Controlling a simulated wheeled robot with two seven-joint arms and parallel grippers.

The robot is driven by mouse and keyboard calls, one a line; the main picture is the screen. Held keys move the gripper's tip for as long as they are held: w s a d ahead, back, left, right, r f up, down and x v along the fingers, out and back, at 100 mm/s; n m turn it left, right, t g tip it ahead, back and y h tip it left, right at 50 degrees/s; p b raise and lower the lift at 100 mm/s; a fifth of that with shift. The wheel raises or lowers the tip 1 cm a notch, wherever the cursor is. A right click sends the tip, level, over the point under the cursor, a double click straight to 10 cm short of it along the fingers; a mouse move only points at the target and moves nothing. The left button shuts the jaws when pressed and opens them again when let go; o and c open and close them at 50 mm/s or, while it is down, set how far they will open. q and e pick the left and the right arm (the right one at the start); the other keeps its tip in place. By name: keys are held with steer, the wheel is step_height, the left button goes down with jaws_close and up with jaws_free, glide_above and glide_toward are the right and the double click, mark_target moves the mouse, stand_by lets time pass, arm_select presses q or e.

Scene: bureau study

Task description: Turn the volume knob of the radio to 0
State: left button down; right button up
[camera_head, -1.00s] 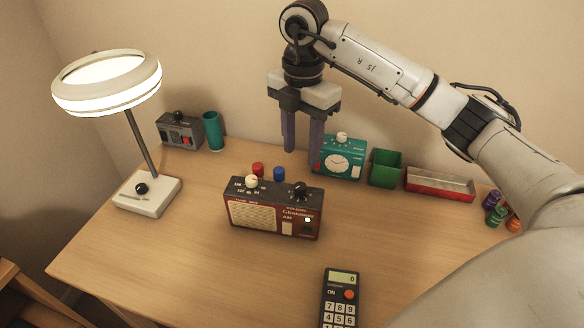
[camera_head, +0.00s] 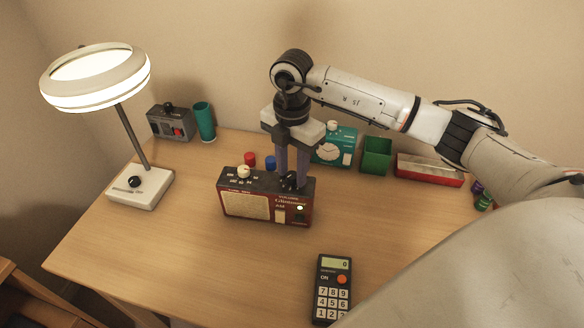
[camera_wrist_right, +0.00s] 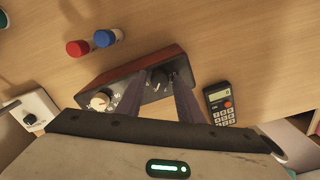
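The radio (camera_head: 236,207) is a dark red box with a cream speaker grille, standing upright on the desk. On its top are a cream knob (camera_head: 244,171) at the left and a black knob (camera_head: 290,183) at the right. My right gripper (camera_head: 291,180) points down over the right end of the radio, its two fingers apart on either side of the black knob. In the right wrist view the black knob (camera_wrist_right: 158,80) sits between the fingertips; contact cannot be told. The cream knob (camera_wrist_right: 100,101) is clear of the fingers. My left gripper is out of view.
A red cap (camera_head: 249,159) and a blue cap (camera_head: 270,163) stand just behind the radio. A lamp (camera_head: 140,190) stands left, a calculator (camera_head: 332,290) in front.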

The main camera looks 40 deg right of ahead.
jaws_close()
